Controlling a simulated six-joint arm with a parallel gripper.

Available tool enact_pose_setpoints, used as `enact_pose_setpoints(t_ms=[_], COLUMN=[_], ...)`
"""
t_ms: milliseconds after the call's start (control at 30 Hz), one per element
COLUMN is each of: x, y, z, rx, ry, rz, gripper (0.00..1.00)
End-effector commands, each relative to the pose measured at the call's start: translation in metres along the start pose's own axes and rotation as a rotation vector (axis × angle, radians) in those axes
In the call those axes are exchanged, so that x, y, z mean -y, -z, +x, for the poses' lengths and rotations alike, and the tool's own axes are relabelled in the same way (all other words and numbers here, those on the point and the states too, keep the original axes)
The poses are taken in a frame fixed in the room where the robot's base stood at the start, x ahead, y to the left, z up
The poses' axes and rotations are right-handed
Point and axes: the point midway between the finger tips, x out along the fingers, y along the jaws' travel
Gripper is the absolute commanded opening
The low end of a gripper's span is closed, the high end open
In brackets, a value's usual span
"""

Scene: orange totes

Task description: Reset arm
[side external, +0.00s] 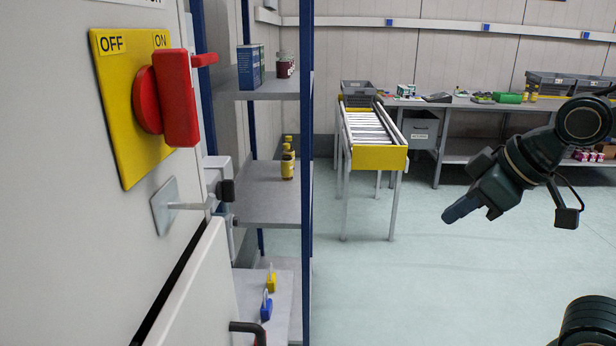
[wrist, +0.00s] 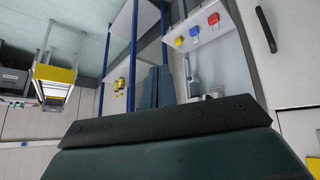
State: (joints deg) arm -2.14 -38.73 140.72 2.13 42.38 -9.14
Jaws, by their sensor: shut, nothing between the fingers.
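My gripper (side external: 464,207) hangs in free air at the right of the side external view, pointing down and to the left. Its fingers are together with nothing between them. It is well apart from the shelves, the conveyor and the switch panel. In the wrist view the dark gripper body fills the lower part, and the fingers (wrist: 155,87) stick up beyond it, side by side.
A red rotary switch (side external: 178,98) on a yellow plate (side external: 113,62) is at the left, its handle near ON. A blue-post shelf (side external: 275,193) holds bottles, boxes and padlocks. A roller conveyor (side external: 378,158) and bench (side external: 470,102) stand behind. The middle floor is clear.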

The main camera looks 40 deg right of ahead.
Motion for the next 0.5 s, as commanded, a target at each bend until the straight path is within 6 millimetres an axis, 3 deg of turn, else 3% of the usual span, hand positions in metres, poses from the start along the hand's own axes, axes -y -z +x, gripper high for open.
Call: enact_pose_setpoints(t_ms=[100, 200, 500], x=[0.004, 0.006, 0.007], y=[-0.027, -0.041, -0.047], z=[-0.005, -0.007, -0.008], rx=[0.072, 0.11, 0.132], ry=[0.011, 0.015, 0.017], rz=[0.095, 0.143, 0.167], gripper=[0.0, 0.0, 0.0])
